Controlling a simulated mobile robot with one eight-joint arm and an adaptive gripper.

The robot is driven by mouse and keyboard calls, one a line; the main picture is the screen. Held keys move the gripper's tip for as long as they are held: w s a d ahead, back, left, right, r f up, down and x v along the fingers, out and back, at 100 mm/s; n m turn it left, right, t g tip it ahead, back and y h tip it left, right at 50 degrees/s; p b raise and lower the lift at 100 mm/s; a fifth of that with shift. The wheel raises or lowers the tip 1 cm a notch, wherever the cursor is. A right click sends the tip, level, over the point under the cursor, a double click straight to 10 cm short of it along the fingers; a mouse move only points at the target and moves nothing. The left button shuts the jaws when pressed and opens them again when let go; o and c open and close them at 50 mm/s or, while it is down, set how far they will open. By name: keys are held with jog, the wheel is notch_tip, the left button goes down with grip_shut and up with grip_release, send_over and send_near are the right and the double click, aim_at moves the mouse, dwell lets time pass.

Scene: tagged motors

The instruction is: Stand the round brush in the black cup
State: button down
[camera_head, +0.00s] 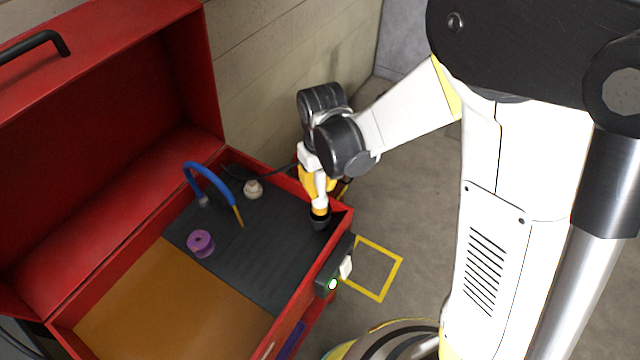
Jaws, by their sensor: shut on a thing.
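My gripper (315,186), yellow and white, points down at the right corner of the open red toolbox. It is shut on a slim pale piece with a yellow band (320,208), which looks like the round brush; my fingers hide part of it. The black cup (320,223) is directly below, on the dark mat by the box's right wall. The brush's lower end is at the cup's mouth; I cannot tell from this angle whether it is inside or just above.
The toolbox's dark mat (262,265) carries a purple spool (201,243), a blue curved hose (212,174) with an orange tip, and a small beige round piece (253,189). The red wall (335,236) is close beside the cup. A yellow square (400,265) marks the floor outside.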

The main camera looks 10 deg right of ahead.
aim_at(320, 199)
jog(key=shift+f+b, duration=2.05)
jog(key=shift+f, duration=0.55)
jog(key=c, duration=1.3)
grip_release()
jog(key=shift+r, duration=0.15)
notch_tip(320, 199, up, 12)
jog(key=shift+s+d+f, duration=0.1)
jog(key=s+d+r+m+t, duration=0.1)
jog(key=s+d+r+t, duration=0.1)
jog(key=s+d, duration=0.1)
jog(key=s+d+r+m+t, duration=0.2)
jog(key=s+d, duration=0.2)
jog(key=d, duration=0.2)
jog(key=s+d+r+m+t, duration=0.2)
jog(key=s+d+t, duration=0.1)
jog(key=d, duration=0.1)
jog(key=shift+s+d+r+b, duration=0.1)
jog(key=shift+s+d+b, duration=0.05)
jog(key=shift+s+b, duration=0.2)
